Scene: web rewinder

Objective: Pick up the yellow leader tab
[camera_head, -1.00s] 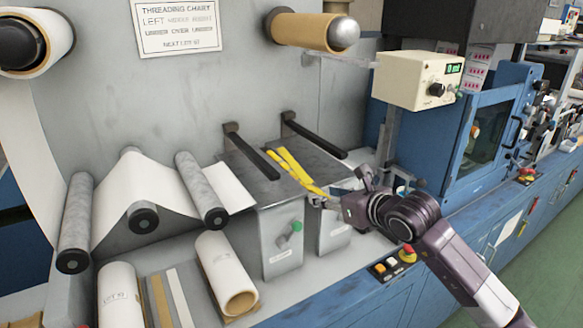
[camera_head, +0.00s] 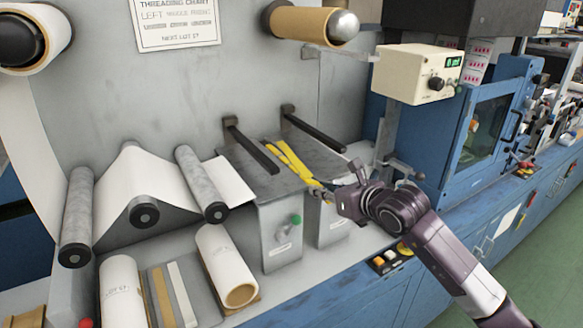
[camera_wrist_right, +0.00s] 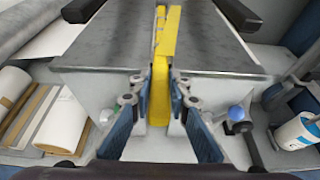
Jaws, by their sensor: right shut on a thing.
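The yellow leader tab (camera_head: 291,164) is a long thin yellow strip on the grey splice table (camera_head: 262,190), between two dark bars. In the right wrist view the tab (camera_wrist_right: 168,42) runs across the table top and hangs over its front edge. My right gripper (camera_head: 326,194) is at the front end of the tab. In the right wrist view my right gripper (camera_wrist_right: 160,125) has its two blue-padded fingers on either side of the hanging end, closed on it. My left gripper is not in view.
Two dark bars (camera_head: 252,146) (camera_head: 313,131) stick out over the table. A green knob (camera_head: 296,220) sits on its front. White rolls (camera_head: 228,268) lie at the lower left. A cream control box (camera_head: 418,75) stands above right, and buttons (camera_head: 390,258) sit below the gripper.

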